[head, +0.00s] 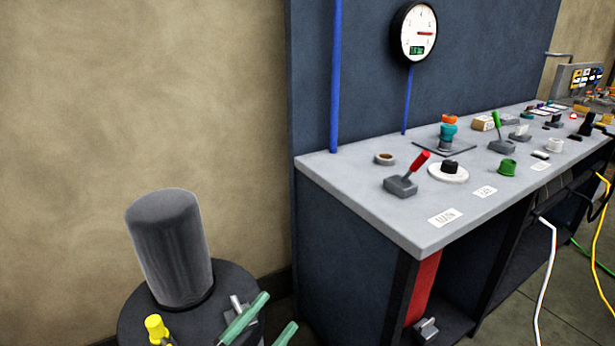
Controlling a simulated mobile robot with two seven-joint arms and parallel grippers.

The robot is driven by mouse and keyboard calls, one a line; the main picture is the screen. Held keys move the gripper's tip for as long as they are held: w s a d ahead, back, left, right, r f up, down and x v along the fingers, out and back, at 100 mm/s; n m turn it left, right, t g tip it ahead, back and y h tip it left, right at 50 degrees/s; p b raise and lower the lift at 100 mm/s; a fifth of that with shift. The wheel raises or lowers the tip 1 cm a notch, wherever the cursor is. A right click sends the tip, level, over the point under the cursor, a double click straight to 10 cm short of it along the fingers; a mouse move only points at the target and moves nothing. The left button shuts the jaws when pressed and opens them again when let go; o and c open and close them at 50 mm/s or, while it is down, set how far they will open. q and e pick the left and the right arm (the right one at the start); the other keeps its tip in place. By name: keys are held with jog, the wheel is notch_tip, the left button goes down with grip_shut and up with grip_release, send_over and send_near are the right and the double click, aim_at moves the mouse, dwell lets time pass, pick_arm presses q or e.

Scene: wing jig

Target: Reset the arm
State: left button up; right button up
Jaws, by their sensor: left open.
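My left gripper (280,310) shows at the bottom edge, left of centre, in the head view. Its two teal fingers stand apart with nothing visible between them, and the lower picture edge cuts them off. It is left of the workbench (325,170) and clear of the bench top. My right gripper is not in view.
The bench carries a red lever (418,163), a black knob (450,166), a green button (507,167), a teal and orange valve (448,130) and a green lever (496,121). A round gauge (415,32) hangs behind. White (551,262) and yellow cables hang at right.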

pick_arm(q)
jog(key=s+a+f+n+g+y, duration=0.1)
jog(key=a+f+n+y, duration=0.1)
jog(key=f+n+y, duration=0.3)
jog(key=s+a+f+n+g+y, duration=0.1)
jog(key=s+a+f+n+y, duration=0.2)
jog(key=f, duration=0.5)
jog(key=s+a+f+n+g+y, duration=0.2)
jog(key=s+f+n+g, duration=0.45)
jog(key=f, duration=0.65)
jog(key=s+a+r+n+t+p, duration=0.1)
jog(key=s+a+r+p, duration=0.2)
jog(key=r+p, duration=0.6)
jog(key=s+p, duration=0.2)
jog(key=p, duration=0.1)
jog(key=shift+a+r+n+y, duration=0.15)
jog(key=shift+a+n+y, duration=0.15)
jog(key=shift+a+n, duration=0.05)
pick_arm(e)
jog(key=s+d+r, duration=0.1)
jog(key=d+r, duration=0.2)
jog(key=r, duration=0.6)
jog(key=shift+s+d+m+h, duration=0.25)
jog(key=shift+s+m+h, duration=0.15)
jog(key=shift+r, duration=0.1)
